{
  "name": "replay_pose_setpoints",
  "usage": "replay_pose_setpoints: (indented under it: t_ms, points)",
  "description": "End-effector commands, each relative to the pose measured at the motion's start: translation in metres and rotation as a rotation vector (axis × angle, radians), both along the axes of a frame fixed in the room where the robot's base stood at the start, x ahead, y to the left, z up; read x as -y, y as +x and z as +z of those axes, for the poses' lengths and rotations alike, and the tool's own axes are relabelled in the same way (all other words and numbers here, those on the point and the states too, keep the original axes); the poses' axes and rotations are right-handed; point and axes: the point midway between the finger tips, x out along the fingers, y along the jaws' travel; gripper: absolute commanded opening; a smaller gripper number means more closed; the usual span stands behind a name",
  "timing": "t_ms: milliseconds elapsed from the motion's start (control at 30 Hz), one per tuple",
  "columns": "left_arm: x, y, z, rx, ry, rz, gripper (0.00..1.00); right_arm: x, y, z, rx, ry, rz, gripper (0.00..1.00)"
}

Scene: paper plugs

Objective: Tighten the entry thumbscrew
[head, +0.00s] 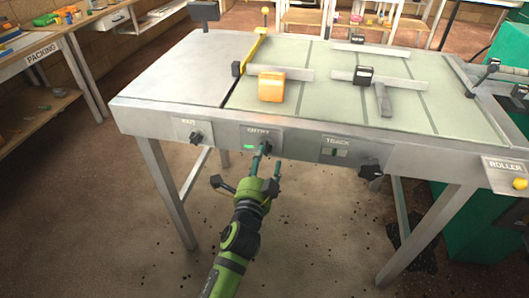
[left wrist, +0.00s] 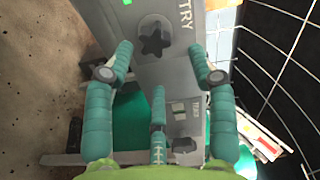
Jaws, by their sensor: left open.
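The entry thumbscrew (head: 266,148) is a dark star-shaped knob on the table's front apron, under the ENTRY label (head: 258,132). In the left wrist view the knob (left wrist: 155,38) sits at the upper middle, between the spread tips of two teal fingers. My left gripper (head: 265,162) is open in front of and just below the knob. A third finger (left wrist: 158,110) shows lower in the middle of the left wrist view. Nothing is between the fingers' pads, and the knob looks ungripped. I cannot tell whether any fingertip touches it. My right gripper is not in view.
Another dark knob (head: 196,138) is to the left on the apron, and a larger one (head: 370,170) to the right. The TRACK panel (head: 336,150) lies between. A green light (head: 248,147) glows beside the entry knob. An orange block (head: 271,88) sits on the tabletop.

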Motion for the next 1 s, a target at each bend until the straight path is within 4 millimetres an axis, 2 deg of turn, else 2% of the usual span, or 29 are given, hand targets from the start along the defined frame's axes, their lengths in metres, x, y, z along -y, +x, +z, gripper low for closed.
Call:
replay_pose_setpoints:
  t_ms: [367, 1000]
  points:
    - [-0.008, 0.004, -0.004, 0.002, 0.002, -0.001, 0.57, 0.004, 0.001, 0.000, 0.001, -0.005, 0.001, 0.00]
    - [-0.001, 0.036, -0.005, 0.002, 0.003, 0.000, 0.57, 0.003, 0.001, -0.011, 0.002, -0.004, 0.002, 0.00]
